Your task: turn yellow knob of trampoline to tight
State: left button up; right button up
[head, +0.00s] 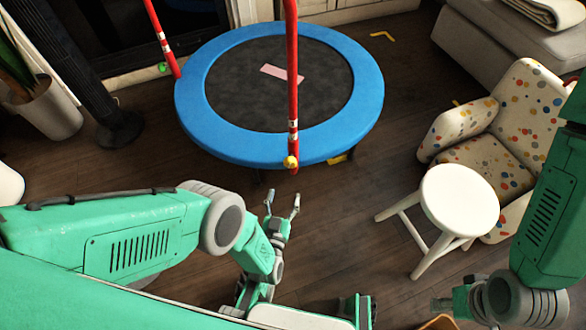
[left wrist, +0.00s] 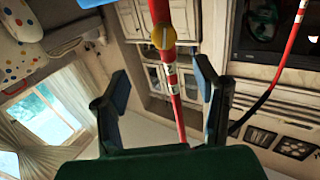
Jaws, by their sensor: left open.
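A blue-rimmed trampoline (head: 225,135) with a dark mat stands on the floor at the top middle of the head view. Its near red post (head: 292,85) carries a yellow knob (head: 291,161) low down at the near rim. In the left wrist view the yellow knob (left wrist: 163,36) sits on the red post, beyond my fingertips and above the gap between them. My left gripper (head: 283,202) is open and empty, below and apart from the knob in the head view. Its fingers also show in the left wrist view (left wrist: 160,84). My right arm is at the right edge; its gripper (head: 440,304) is small and unclear.
A green knob (head: 162,67) is on the trampoline's other red post. A white stool (head: 460,200) and a spotted armchair (head: 500,130) stand at right. A dark tower (head: 85,75) and a potted plant (head: 50,108) stand at left. Bare floor lies before the trampoline.

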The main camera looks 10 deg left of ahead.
aim_at(289, 166)
pick_arm(q)
jog(key=w+b, duration=0.1)
jog(key=w, duration=0.2)
jog(key=w+b, duration=0.1)
jog(key=w, duration=0.2)
jog(key=w+a+b, duration=0.1)
jog(key=w, duration=0.3)
jog(key=shift+f, duration=0.25)
jog(key=shift+w+d+r+b, duration=0.1)
jog(key=shift+w+d+b, duration=0.1)
jog(key=shift+w, duration=0.15)
jog(key=shift+w+d+b, duration=0.1)
jog(key=shift+w+b, duration=0.1)
jog(key=shift+w, duration=0.15)
jog(key=shift+a, duration=0.3)
jog(key=shift+c, duration=0.8)
jog(key=c, duration=1)
